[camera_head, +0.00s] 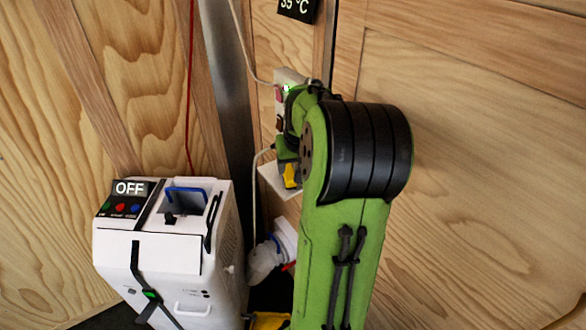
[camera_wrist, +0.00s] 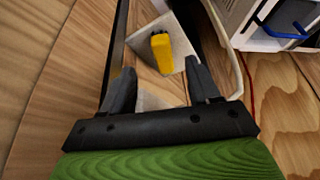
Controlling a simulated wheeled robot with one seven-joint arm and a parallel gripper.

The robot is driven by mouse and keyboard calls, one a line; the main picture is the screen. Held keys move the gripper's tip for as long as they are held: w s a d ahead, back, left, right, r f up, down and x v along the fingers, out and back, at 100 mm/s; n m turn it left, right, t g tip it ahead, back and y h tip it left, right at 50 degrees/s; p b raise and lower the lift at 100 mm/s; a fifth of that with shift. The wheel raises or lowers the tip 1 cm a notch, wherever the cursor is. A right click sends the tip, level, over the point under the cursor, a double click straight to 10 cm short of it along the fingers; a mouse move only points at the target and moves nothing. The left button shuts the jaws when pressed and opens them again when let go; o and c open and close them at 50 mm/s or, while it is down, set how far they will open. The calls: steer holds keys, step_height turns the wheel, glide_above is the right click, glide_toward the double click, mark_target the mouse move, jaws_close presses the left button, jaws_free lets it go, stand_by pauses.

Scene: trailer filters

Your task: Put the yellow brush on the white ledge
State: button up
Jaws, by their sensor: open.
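The yellow brush (camera_wrist: 161,53) lies on the white ledge (camera_wrist: 177,26) in the wrist view, near the ledge's middle. My gripper (camera_wrist: 160,83) is open, with its two dark fingers apart on either side below the brush in the picture. No finger visibly touches the brush. In the head view a small part of the yellow brush (camera_head: 290,176) shows beside my gripper (camera_head: 288,168), over the white ledge (camera_head: 273,183). My green arm hides most of the ledge and much of the gripper there.
A white machine (camera_head: 165,250) with an "OFF" display and a blue handle stands left of the ledge. A small panel (camera_head: 290,80) with a green light is on the wall above. A white cable runs past the ledge. Wooden walls stand close behind; a yellow object (camera_head: 268,321) is low down.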

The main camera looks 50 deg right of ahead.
steer(key=s+a+r+n, duration=0.15)
steer(key=a+r, duration=0.25)
steer(key=a, duration=0.7)
steer(key=a+r+n, duration=0.3)
steer(key=a, duration=0.7)
steer(key=s+a+f+n+t+y, duration=0.1)
steer(key=s+a+n+t+y, duration=0.1)
steer(key=s+a, duration=0.8)
steer(key=shift+s+a+f+n+y, duration=0.2)
steer(key=shift+s+a+n+y, duration=0.15)
steer(key=shift+a+n+y, duration=0.3)
step_height(320, 180, up, 14)
steer(key=p, duration=1.3)
steer(key=shift+f+p, duration=0.2)
steer(key=shift+p, duration=0.15)
